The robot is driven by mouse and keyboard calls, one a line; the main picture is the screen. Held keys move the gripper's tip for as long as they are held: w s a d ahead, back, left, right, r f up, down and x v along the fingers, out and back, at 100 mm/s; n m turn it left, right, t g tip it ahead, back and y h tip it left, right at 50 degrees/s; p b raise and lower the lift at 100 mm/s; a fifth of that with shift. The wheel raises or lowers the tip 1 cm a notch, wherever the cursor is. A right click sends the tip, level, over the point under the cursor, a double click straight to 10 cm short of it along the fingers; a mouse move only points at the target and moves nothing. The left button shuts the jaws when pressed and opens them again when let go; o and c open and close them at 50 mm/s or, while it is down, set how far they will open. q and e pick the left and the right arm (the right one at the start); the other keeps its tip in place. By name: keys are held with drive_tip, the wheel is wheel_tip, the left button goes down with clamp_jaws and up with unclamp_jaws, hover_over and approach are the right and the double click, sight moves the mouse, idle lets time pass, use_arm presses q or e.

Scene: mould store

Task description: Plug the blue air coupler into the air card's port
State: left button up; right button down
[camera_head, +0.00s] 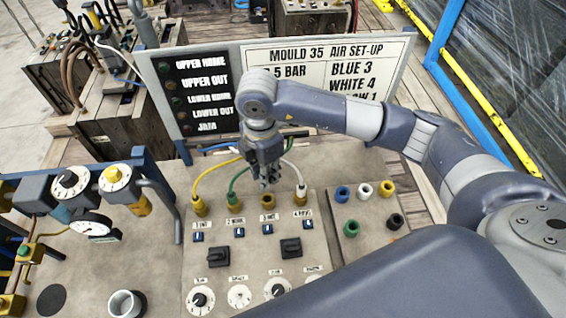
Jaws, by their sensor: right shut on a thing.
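The air card (330,65) reads "MOULD 35 AIR SET-UP" with "BLUE 3" and "WHITE 4"; my right arm covers its lower lines. The port panel (255,240) has a row of brass ports. Yellow, green and white hoses run to ports 1, 2 and 4. Port 3 (268,201) shows a brass socket with no hose in it. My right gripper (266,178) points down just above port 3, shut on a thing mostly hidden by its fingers. A blue hose (222,147) shows behind the gripper; I cannot clearly see the blue coupler. My left gripper is out of view.
A side plate (368,205) with blue, white, yellow, green and black round fittings lies right of the panel. Knobs and switches fill the panel's front. A gauge (92,224) and valves stand at left, with a white cup-like ring (126,303) near the front.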

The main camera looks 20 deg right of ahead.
drive_tip(key=shift+s+f+b, duration=0.1)
drive_tip(key=shift+f+b, duration=0.35)
drive_tip(key=shift+f, duration=0.45)
drive_tip(key=shift+f+b, duration=0.4)
drive_tip(key=shift+b, duration=0.05)
wheel_tip(320, 180, down, 2)
drive_tip(key=shift+f+b, duration=0.25)
drive_tip(key=shift+b, duration=0.65)
drive_tip(key=shift+f+b, duration=0.3)
drive_tip(key=shift+f, duration=0.05)
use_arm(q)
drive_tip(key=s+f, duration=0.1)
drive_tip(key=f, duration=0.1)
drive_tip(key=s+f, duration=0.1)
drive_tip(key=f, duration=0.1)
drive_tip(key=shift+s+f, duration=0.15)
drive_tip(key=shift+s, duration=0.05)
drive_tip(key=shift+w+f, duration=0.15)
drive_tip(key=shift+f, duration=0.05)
use_arm(e)
drive_tip(key=shift+f, duration=0.15)
use_arm(q)
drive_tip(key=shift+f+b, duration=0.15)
drive_tip(key=shift+b, duration=0.2)
use_arm(e)
drive_tip(key=shift+f, duration=0.1)
